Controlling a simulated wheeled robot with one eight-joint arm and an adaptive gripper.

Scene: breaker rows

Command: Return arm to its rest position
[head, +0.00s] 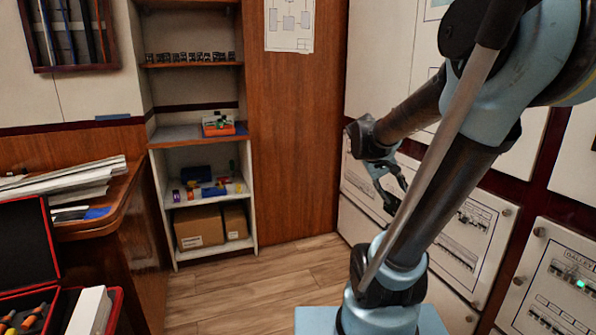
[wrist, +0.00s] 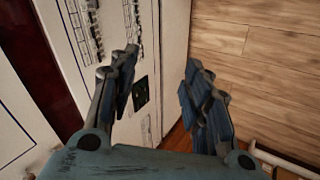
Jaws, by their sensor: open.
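My arm stands at the right of the head view, bent over in front of the white breaker panels (head: 464,245). My gripper (head: 396,190) hangs beside the panels, pointing down and to the right, partly behind my arm's links. In the wrist view my gripper (wrist: 160,95) shows its two fingers well apart with nothing between them. A white panel (wrist: 75,60) with breaker rows lies beyond the left finger. The wood floor (wrist: 250,50) lies beyond the right finger. I cannot tell whether a finger touches the panel.
A shelf unit (head: 205,190) with small parts and cardboard boxes stands at the back. A wooden desk (head: 125,205) with papers is at the left, near an open red-edged case (head: 112,310). A panel with a green light (head: 580,284) is at lower right. The middle floor (head: 250,290) is clear.

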